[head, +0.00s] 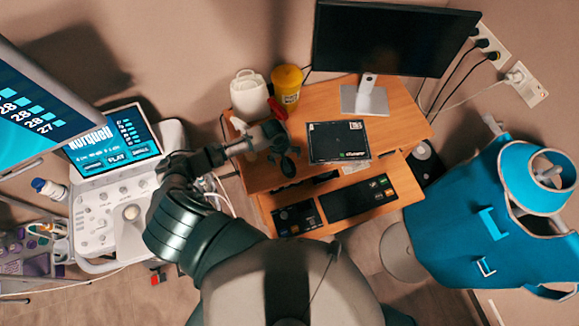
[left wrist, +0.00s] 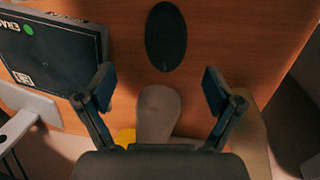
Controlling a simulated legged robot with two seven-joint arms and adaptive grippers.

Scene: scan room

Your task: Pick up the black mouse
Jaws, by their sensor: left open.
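The black mouse (left wrist: 166,37) is a dark oval lying on the wooden desk in the left wrist view, ahead of the fingertips and roughly centred between them. In the head view a dark oval that looks like the mouse (head: 288,166) sits just below the gripper, partly hard to separate from it. My left gripper (left wrist: 158,90) is open and empty, its two fingers spread. In the head view my left gripper (head: 282,142) is over the left part of the desk. My right gripper is not in view.
A black box (head: 338,142) lies right of the gripper, before the monitor (head: 390,40). A white jug (head: 249,96) and a yellow container (head: 287,86) stand at the desk's back left. A keyboard (head: 357,197) lies on the lower shelf. An ultrasound console (head: 112,205) stands left.

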